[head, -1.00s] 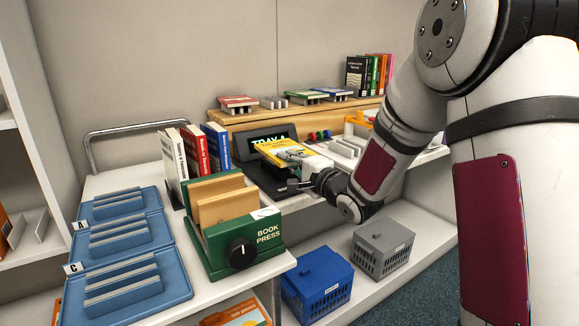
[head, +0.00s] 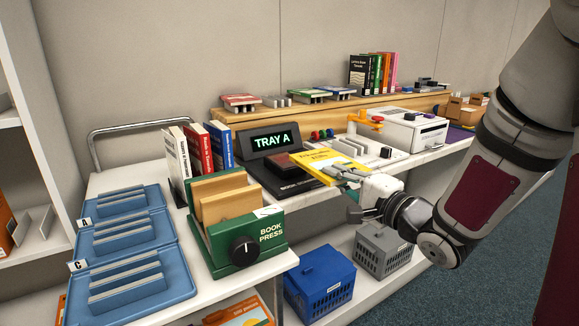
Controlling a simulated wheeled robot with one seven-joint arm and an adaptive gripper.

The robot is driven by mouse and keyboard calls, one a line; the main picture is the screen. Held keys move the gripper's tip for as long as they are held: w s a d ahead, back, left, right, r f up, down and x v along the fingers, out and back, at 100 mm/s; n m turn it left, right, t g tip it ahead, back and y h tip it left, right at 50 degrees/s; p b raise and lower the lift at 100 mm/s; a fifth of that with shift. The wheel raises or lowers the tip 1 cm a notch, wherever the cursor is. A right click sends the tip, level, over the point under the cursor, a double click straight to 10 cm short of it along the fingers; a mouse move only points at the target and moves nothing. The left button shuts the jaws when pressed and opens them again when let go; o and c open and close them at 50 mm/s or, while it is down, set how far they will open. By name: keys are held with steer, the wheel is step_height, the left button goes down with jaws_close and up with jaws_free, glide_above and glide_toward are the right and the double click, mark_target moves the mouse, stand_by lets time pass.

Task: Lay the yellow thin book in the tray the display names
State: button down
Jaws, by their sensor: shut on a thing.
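The display (head: 271,141) at the back of the counter reads "TRAY A". A yellow thin book (head: 322,161) is held nearly flat by my gripper (head: 352,176), which is shut on its right end, above the counter just right of the display's black base. Blue trays stand in a row on the left cart. The far tray (head: 120,204) is beside the label A (head: 84,223), and the near tray (head: 131,279) is beside the label C (head: 77,266). A middle tray (head: 126,235) lies between them; I see no label on it. Each tray holds upright dividers.
A green book press (head: 242,236) stands between the trays and the display. Upright books (head: 199,149) stand behind it. A blue crate (head: 320,283) and a grey crate (head: 382,251) sit on the lower shelf. A printer (head: 413,131) stands on the counter at right.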

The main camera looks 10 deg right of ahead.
mark_target(320, 177)
steer(key=w+r+p, duration=0.1)
steer(key=r+p, duration=0.1)
steer(key=p, duration=0.1)
steer(key=w+r+m+h+p, duration=0.1)
steer(key=r+p, duration=0.2)
steer(key=w+a+r+h+p, duration=0.1)
steer(key=r+p, duration=0.1)
steer(key=p, duration=0.1)
steer(key=shift+w+r+t+p, duration=0.3)
steer(key=shift+w+r+p, duration=0.05)
steer(key=shift+w+p, duration=0.05)
steer(key=a+r+m+h+p, duration=0.35)
steer(key=r+p, duration=0.35)
steer(key=p, duration=0.8)
steer(key=shift+n+h, duration=0.25)
steer(key=shift+h, duration=0.1)
steer(key=s+f, duration=0.2)
steer(key=f, duration=0.2)
steer(key=s+f, duration=0.1)
steer(key=f, duration=0.3)
steer(key=s+f, duration=0.2)
steer(key=f, duration=0.3)
steer(key=shift+s+f, duration=0.1)
steer(key=shift+s, duration=0.25)
steer(key=shift+s+f, duration=0.4)
steer(key=shift+a, duration=0.1)
